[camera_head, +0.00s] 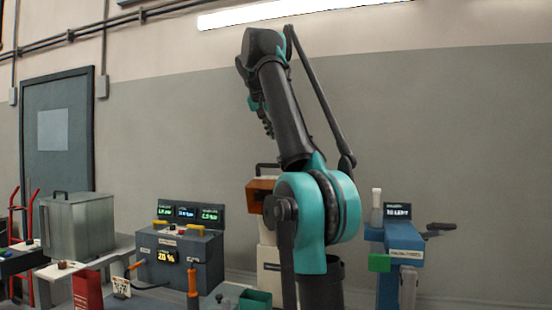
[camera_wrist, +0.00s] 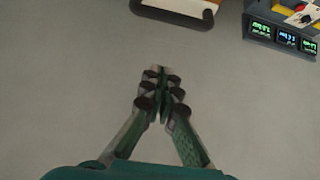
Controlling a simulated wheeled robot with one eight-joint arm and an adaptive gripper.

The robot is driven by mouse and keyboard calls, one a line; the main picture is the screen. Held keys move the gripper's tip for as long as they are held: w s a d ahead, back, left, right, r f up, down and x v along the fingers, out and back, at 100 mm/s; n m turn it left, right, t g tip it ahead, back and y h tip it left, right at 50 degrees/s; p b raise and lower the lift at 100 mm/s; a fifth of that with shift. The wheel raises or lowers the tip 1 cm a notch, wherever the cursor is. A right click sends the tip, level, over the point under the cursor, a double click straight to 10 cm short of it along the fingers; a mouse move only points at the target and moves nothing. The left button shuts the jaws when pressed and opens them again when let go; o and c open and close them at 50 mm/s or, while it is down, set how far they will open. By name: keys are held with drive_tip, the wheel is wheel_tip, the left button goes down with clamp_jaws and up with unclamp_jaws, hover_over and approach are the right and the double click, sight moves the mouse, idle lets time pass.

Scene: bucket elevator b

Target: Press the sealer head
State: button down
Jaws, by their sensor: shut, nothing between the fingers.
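No part is clearly marked as the sealer head. An orange-brown block with a black handle (camera_head: 263,184) tops a cream body (camera_head: 268,257), partly hidden by my arm; I cannot tell whether it is the sealer head. A black handle with a brown and cream edge (camera_wrist: 176,14) shows at the top of the wrist view, cut by the frame. My gripper (camera_wrist: 158,72) is shut and empty, fingertips together, with grey wall or floor behind and the handle apart beyond them. In the head view the gripper is mostly hidden behind my forearm.
A dark control box (camera_head: 181,257) with lit displays stands left of my arm; it also shows in the wrist view (camera_wrist: 285,30). A blue machine (camera_head: 404,245) with a small screen stands at right. A metal bin (camera_head: 76,228) is at far left.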

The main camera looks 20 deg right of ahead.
drive_tip(key=shift+f, duration=0.1)
drive_tip(key=x, duration=0.6)
drive_tip(key=s+f+x, duration=0.1)
drive_tip(key=x, duration=0.2)
drive_tip(key=shift+a+f, duration=0.1)
drive_tip(key=shift+a, duration=0.2)
drive_tip(key=shift+s+a+f, duration=0.45)
drive_tip(key=shift+s+f, duration=0.05)
drive_tip(key=shift+s, duration=0.2)
